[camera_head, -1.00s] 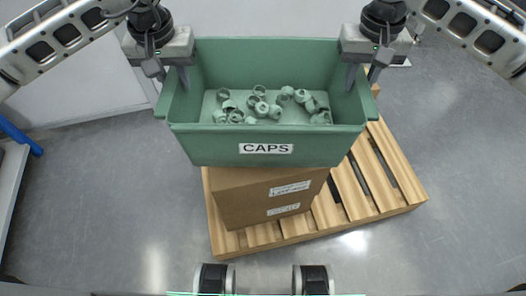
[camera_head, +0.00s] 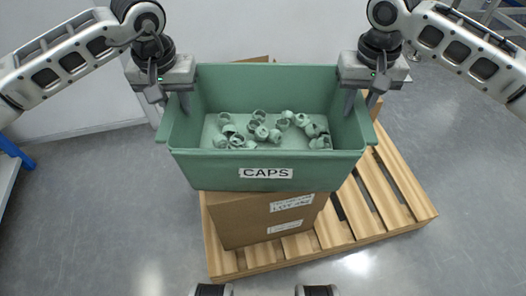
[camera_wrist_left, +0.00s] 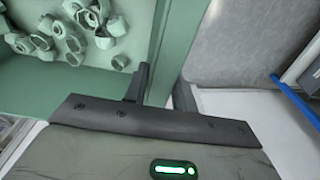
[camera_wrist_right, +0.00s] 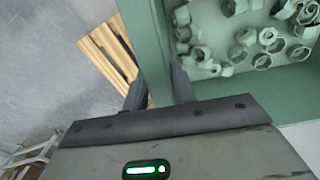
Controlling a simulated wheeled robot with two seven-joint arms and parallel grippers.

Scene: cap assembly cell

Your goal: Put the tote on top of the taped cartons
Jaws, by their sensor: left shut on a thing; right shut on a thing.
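The green tote (camera_head: 265,180), labelled CAPS, holds several green caps (camera_head: 270,130) and looks level. My left gripper (camera_head: 184,102) is shut on its left wall, and my right gripper (camera_head: 350,102) is shut on its right wall. The left wrist view shows the wall between the left fingers (camera_wrist_left: 155,88); the right wrist view shows the other wall between the right fingers (camera_wrist_right: 158,90). A brown carton (camera_head: 265,218) with white labels shows below the tote in the head view. The tote hides its top, so I cannot tell whether they touch.
The carton stands on a wooden pallet (camera_head: 385,200) with bare slats to the right. A brown edge (camera_head: 262,59) shows behind the tote. A blue bar (camera_head: 15,148) and a pale surface are at the far left. Grey floor is open around the pallet.

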